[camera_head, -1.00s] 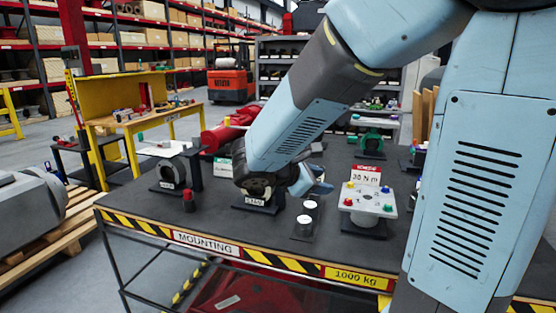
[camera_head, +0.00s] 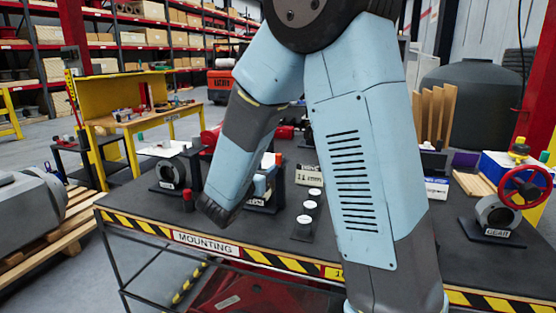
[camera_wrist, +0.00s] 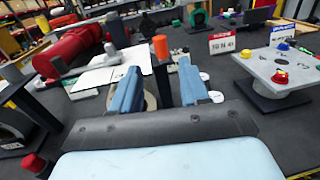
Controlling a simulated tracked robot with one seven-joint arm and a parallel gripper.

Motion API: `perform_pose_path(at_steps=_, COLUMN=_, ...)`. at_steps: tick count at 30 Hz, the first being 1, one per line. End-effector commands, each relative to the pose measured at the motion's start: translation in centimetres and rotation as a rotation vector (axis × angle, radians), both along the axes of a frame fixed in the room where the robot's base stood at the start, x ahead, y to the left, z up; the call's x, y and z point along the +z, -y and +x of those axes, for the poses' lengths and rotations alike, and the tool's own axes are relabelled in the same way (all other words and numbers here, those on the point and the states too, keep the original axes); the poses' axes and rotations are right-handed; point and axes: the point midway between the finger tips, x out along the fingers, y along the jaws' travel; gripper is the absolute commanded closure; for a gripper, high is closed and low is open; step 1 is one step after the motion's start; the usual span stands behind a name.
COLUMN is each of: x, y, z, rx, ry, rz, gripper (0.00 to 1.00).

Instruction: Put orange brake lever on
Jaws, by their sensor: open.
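The orange brake lever appears to be the upright piece with an orange cylindrical end (camera_wrist: 160,47) on a dark shaft in the wrist view. My gripper (camera_wrist: 158,88) is open, with one blue finger left of the shaft and the other right of it. The shaft shows in the gap, with room on both sides; I cannot tell how deep it sits between the fingers. The lever's lower end is hidden behind my gripper's body. In the head view my gripper (camera_head: 262,184) is partly behind my arm, over the mounting table (camera_head: 140,222).
A plate with coloured knobs (camera_wrist: 283,70) stands on the right in the wrist view. A red object (camera_wrist: 68,52) lies at left. In the head view, white-topped round pieces (camera_head: 309,206) stand right of my gripper, a small red-topped piece (camera_head: 188,196) left. A red handwheel (camera_head: 526,186) stands far right.

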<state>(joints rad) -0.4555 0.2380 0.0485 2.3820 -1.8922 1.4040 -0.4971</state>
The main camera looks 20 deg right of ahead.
Motion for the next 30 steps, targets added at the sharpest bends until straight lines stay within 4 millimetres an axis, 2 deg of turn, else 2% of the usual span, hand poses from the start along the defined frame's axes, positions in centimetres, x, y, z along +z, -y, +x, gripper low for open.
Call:
perform_pose_path(at_steps=7, x=0.0, y=3.1, z=3.3, rx=-0.005, ry=-0.001, rz=0.001, gripper=0.55)
perform_pose_path(at_steps=15, x=0.0, y=5.4, z=6.4, rx=-0.002, ry=0.000, rz=0.000, gripper=0.55)
perform_pose_path(at_steps=21, x=0.0, y=6.3, z=7.3, rx=-0.001, ry=-0.001, rz=0.001, gripper=0.55)
perform_pose_path(at_steps=30, x=0.0, y=6.4, z=7.5, rx=0.000, ry=-0.001, rz=0.001, gripper=0.55)
